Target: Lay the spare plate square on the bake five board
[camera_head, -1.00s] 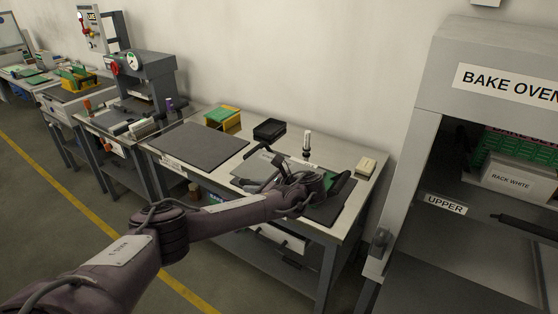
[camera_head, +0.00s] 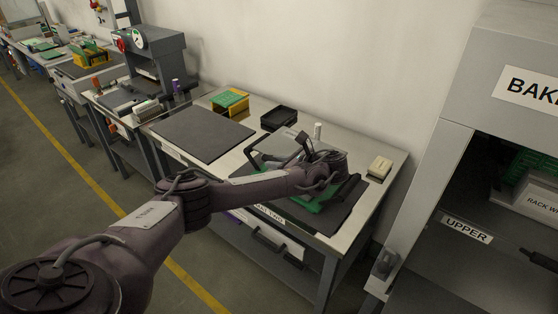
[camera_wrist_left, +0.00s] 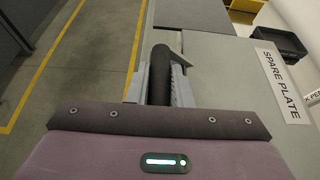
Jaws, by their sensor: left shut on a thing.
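A green board (camera_head: 312,206) shows below the plate and my wrist, over a dark mat (camera_head: 343,211). I cannot tell whether plate and board touch. My right gripper is not in view.
An empty dark mat (camera_head: 203,134) lies on the bench's left part. Behind are a green-and-yellow rack (camera_head: 230,101), a black tray (camera_head: 279,118) and a white cylinder (camera_head: 317,130). A cream block (camera_head: 380,167) is at the right, before the oven (camera_head: 455,150).

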